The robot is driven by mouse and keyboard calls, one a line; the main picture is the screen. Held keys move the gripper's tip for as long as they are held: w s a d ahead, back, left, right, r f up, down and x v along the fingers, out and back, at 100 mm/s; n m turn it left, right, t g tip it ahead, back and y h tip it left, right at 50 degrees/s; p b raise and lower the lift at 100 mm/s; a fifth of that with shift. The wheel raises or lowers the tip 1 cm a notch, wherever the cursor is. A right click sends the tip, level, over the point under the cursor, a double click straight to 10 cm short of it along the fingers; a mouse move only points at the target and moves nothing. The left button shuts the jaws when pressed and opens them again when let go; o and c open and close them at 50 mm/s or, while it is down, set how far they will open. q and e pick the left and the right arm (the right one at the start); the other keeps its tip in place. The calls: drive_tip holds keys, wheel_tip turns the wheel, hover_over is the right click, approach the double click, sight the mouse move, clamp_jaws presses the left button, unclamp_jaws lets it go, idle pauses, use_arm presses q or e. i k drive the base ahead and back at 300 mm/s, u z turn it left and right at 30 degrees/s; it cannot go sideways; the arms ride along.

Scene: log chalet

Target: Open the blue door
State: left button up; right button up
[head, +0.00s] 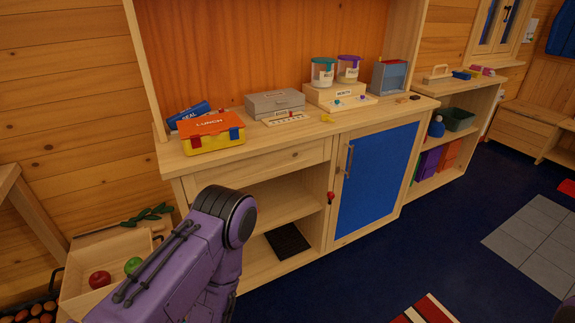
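The blue door (376,180) is a blue panel in a pale wooden frame at the right half of the wooden cabinet, in the head view. It looks shut. An upright bar handle (348,161) is near the upper part of its left edge. A small red piece (331,198) sits at the door's left side, beside the open shelves; I cannot tell whether it is a latch. My purple left arm crosses the lower left, in front of the cabinet. Neither of my grippers is in view.
The cabinet top holds a lunch box (212,132), a grey case (274,102) and two lidded jars on a stand. Open shelves are left of the door. A crate (92,290) with apples is lower left. Dark blue floor before the door is clear; a red-and-white striped item (428,309) lies nearby.

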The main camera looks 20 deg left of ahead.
sight(374, 165)
drive_tip(key=u, duration=0.6)
drive_tip(key=k, duration=0.85)
drive_tip(key=u, duration=0.8)
drive_tip(key=i, duration=1.15)
drive_tip(key=z, duration=0.7)
drive_tip(key=i, duration=0.75)
drive_tip(key=z, duration=0.75)
